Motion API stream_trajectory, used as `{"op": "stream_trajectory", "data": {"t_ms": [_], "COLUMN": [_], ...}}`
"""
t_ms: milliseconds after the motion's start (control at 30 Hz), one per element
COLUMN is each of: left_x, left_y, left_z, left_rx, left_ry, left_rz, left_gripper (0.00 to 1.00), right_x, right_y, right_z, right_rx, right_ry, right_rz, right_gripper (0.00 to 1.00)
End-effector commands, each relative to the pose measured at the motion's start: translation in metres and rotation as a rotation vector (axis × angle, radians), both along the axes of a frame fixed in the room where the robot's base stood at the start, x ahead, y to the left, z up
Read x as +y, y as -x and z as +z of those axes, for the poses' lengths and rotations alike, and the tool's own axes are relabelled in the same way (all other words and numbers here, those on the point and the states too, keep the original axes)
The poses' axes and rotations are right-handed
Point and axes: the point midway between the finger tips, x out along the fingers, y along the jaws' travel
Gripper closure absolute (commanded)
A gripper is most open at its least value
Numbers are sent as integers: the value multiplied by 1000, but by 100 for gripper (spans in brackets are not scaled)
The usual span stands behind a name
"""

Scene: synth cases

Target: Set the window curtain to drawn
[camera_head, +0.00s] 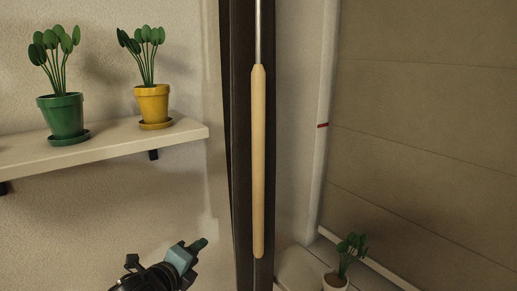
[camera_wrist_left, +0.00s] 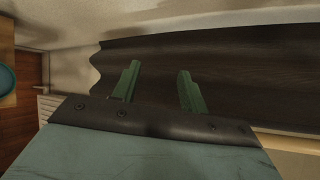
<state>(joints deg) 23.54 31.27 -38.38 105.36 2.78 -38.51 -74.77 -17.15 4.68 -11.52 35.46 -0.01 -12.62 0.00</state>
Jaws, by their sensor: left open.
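The window curtain (camera_head: 240,130) is a dark brown, narrow bunched strip hanging near the middle of the head view. In front of it hangs a wand with a pale wooden handle (camera_head: 258,160) on a thin metal rod. My left gripper (camera_head: 199,245) is at the lower left of the handle, apart from it in the picture. In the left wrist view the gripper's two green fingers (camera_wrist_left: 160,68) are spread and empty, with the curtain's dark wavy folds (camera_wrist_left: 225,65) beyond them. The wand is not clear in the wrist view. My right gripper is not in view.
A white shelf (camera_head: 184,137) on the left wall carries a green pot (camera_head: 63,117) and a yellow pot (camera_head: 152,104) with plants. Right of the curtain is a white-framed opening with a tan panelled surface (camera_head: 430,110) beyond. A white potted plant (camera_head: 335,283) stands low there.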

Motion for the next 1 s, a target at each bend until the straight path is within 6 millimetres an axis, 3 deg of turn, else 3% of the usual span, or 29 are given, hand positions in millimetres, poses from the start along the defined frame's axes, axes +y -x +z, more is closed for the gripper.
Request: {"op": "stream_trajectory", "data": {"t_ms": [33,100,200,300,433,567,1000], "left_x": [-15,-33,-53,-65,-73,-78,-125], "left_y": [5,22,53,82,105,108,43], "left_z": [63,124,186,223,245,250,251], "left_rx": [-136,-303,-505,-651,-758,-790,-788], "left_ry": [-135,-328,-566,-745,-877,-917,-914], "left_rz": [-96,-207,-322,-394,-440,-453,-452], "left_gripper": [57,57,57,57,57,57,57], "right_x": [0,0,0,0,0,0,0], "right_y": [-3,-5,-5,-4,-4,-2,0], "right_z": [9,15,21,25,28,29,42], "right_rx": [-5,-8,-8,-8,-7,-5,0], "right_ry": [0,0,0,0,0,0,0], "right_rz": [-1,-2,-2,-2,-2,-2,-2], "right_gripper": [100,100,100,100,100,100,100]}}
